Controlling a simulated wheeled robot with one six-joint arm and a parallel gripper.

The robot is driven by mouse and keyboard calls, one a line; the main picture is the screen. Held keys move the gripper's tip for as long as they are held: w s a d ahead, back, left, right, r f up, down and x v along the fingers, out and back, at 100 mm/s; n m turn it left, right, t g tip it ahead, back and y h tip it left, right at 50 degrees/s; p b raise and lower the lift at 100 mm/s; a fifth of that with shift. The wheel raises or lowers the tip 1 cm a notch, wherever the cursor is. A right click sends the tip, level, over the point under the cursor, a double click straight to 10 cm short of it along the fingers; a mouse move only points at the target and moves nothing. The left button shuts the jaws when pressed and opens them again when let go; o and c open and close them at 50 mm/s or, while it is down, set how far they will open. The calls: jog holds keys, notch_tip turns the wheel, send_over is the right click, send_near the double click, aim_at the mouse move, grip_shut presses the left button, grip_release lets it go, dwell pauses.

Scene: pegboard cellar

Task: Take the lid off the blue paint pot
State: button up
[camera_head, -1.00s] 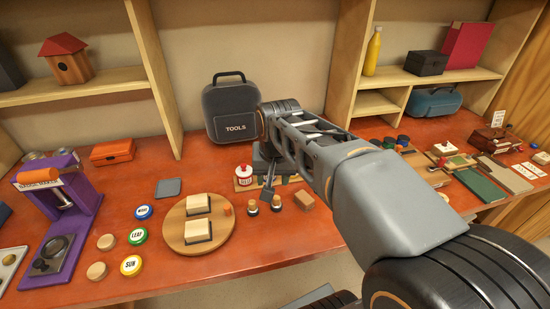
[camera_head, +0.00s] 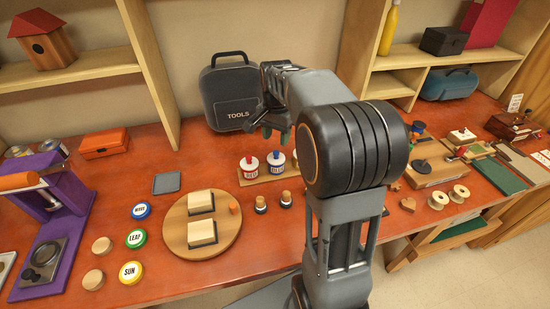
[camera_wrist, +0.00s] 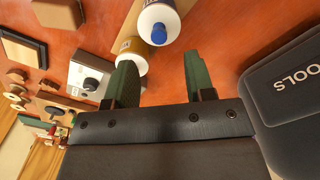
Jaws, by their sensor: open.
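The blue paint pot (camera_head: 275,166) is white with a blue-lettered label and a small blue knob on its lid. It stands upright on a wooden strip (camera_head: 248,181), right of the red paint pot (camera_head: 249,168). In the wrist view the blue pot's white lid (camera_wrist: 150,17) with its blue knob shows at the top, beyond the fingertips and apart from them. A pot with ochre colouring (camera_wrist: 132,54) shows below it, near one finger. My gripper (camera_wrist: 158,72) is open and empty, its green fingers apart. In the head view, my gripper (camera_head: 268,120) is above and behind the pots.
The grey TOOLS case (camera_head: 229,95) stands close beside my gripper at the back. A round board (camera_head: 200,224) with two blocks lies left. The right side holds several blocks and spools.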

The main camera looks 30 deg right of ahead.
aim_at(276, 152)
jog(key=shift+s+f, duration=0.1)
jog(key=shift+f, duration=2.8)
jog(key=shift+c, duration=0.3)
grip_shut()
